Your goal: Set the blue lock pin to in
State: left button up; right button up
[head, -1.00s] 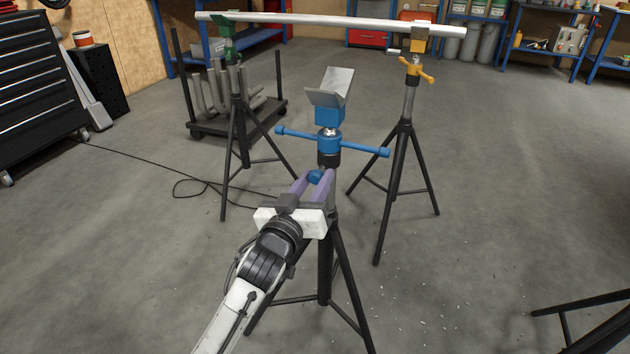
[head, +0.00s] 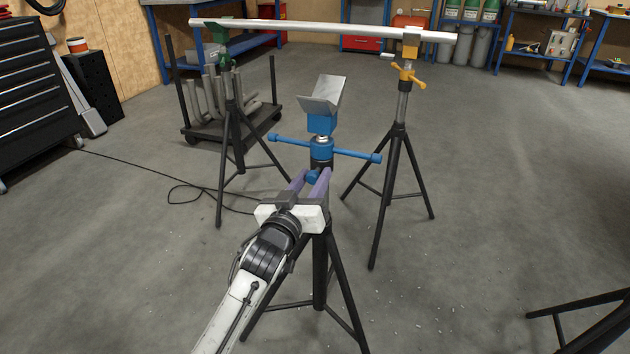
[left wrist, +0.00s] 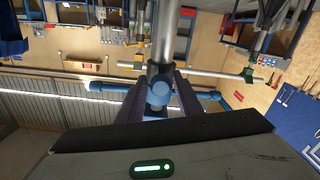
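The blue lock pin is a round blue knob (head: 312,176) on the near side of the blue stand's collar. My left gripper (head: 312,178) has its two purple-grey fingers on either side of the knob. In the left wrist view, the knob (left wrist: 159,93) sits between the fingers, with the blue T-handle behind it. The fingers stand apart; contact with the knob is not clear. The blue stand's V-shaped head (head: 322,103) is empty. How deep the pin sits is hidden. My right gripper is not in view.
A long pale pipe (head: 330,28) rests on a green stand (head: 226,40) and a yellow stand (head: 410,45) behind. A cart of bent pipes (head: 215,125) stands back left. Black stand legs (head: 590,325) show at lower right.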

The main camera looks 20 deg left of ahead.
pick_arm(q)
jog(key=shift+o, duration=0.7)
jog(key=shift+f, duration=0.1)
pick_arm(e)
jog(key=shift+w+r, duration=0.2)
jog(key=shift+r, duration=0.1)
pick_arm(q)
jog(key=shift+s, duration=0.3)
jog(key=s+p, duration=0.1)
jog(key=s, duration=0.8)
jog(key=shift+s+d+p, duration=0.25)
jog(key=shift+s+p, duration=0.1)
jog(key=shift+p, duration=0.05)
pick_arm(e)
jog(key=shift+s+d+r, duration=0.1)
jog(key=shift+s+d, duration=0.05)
